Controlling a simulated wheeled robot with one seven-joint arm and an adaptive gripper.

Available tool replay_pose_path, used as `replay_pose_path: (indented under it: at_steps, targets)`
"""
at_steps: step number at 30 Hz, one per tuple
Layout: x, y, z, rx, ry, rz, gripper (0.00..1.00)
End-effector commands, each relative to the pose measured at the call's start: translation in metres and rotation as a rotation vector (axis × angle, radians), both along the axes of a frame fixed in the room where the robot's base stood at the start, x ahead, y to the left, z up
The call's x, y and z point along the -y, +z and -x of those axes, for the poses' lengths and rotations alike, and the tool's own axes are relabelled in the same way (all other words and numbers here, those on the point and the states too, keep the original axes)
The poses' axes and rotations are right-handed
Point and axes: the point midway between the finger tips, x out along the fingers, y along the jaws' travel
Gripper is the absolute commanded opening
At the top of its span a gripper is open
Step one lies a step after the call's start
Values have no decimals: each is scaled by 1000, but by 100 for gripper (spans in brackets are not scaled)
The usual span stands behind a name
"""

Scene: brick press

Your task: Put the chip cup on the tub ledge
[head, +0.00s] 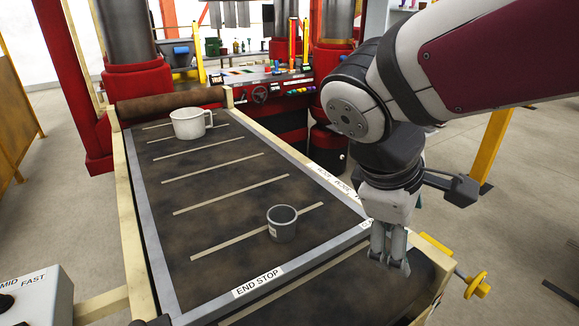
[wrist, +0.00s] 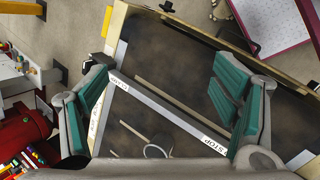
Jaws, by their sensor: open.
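A small grey cup (head: 282,226) stands upright on the dark belt (head: 225,222), near the END STOP edge. A larger white mug with a handle (head: 188,123) stands at the belt's far end. Which of the two is the chip cup is not labelled. My gripper (head: 390,258) is open and empty, to the right of the grey cup and apart from it, over the frame's near right corner. In the wrist view the teal-padded fingers (wrist: 162,110) are spread wide, with a round rim (wrist: 155,151) low between them, partly hidden. I cannot tell which surface is the tub ledge.
A grey border strip with an END STOP label (head: 258,284) edges the belt. A brown roller (head: 170,104) and red press columns stand behind. A control box (head: 38,298) is at lower left, a yellow handwheel (head: 477,285) at lower right. The middle belt is clear.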

Motion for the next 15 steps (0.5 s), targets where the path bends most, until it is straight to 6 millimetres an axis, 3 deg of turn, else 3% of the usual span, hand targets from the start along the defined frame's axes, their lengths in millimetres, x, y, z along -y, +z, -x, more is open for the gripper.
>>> replay_pose_path:
  at_steps: [1, 5, 9, 15]
  targets:
    - [-14, -12, -17, -44, 108, 84, 81]
    - [-51, -31, -56, -126, 377, 310, 81]
    - [-108, -55, -93, -186, 664, 556, 81]
    - [-199, -94, -121, -218, 1000, 866, 81]
